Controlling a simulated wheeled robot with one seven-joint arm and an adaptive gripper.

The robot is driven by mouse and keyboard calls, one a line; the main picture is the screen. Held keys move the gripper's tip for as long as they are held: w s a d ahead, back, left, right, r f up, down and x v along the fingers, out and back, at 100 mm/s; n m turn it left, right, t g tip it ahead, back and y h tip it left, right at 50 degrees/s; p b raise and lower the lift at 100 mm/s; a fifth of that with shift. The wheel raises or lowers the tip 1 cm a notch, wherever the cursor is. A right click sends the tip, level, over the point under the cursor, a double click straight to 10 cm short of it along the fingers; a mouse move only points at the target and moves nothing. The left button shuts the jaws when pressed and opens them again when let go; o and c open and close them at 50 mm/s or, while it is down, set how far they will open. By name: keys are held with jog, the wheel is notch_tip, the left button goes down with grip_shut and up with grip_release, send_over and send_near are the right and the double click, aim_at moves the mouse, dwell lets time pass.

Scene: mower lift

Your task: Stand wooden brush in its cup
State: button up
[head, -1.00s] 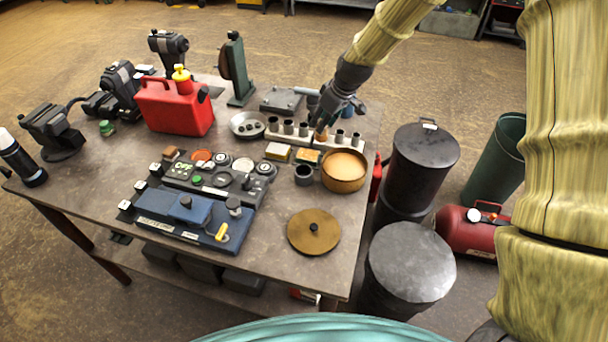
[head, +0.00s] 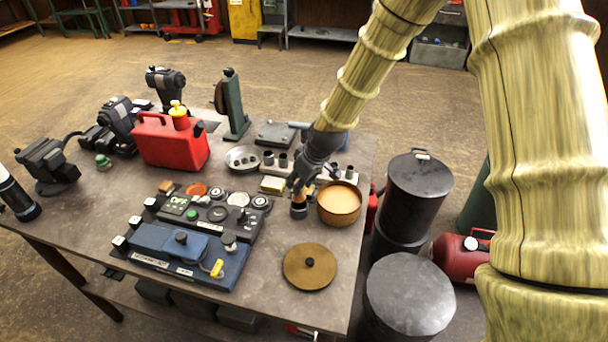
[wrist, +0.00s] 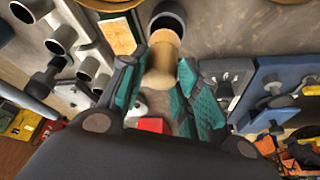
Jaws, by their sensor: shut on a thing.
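The wooden brush (wrist: 161,66) is held between the teal pads of my gripper (wrist: 158,82) in the wrist view. Its pale end points at the mouth of a dark round cup (wrist: 168,14). In the head view my gripper (head: 301,186) is over this cup (head: 299,211), left of the wooden bowl. The brush is mostly hidden there by the fingers. The brush end overlaps the cup's mouth in the wrist view; I cannot tell whether it is inside or just above.
The wooden bowl (head: 339,204) stands close to the cup's right. A control box (head: 208,214) lies left, and a round brown lid (head: 309,267) is in front. Bare tabletop lies between the lid and cup.

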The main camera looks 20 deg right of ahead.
aim_at(301, 195)
jog(key=shift+f+b, duration=1.55)
jog(key=shift+f, duration=1.2)
jog(key=shift+f+b, duration=0.3)
jog(key=shift+f, duration=0.3)
jog(key=o, duration=0.6)
jog(key=p+v, duration=0.6)
jog(key=v, duration=0.5)
jog(key=shift+w+p, duration=0.1)
jog(key=shift+p, duration=0.2)
dwell(0.7)
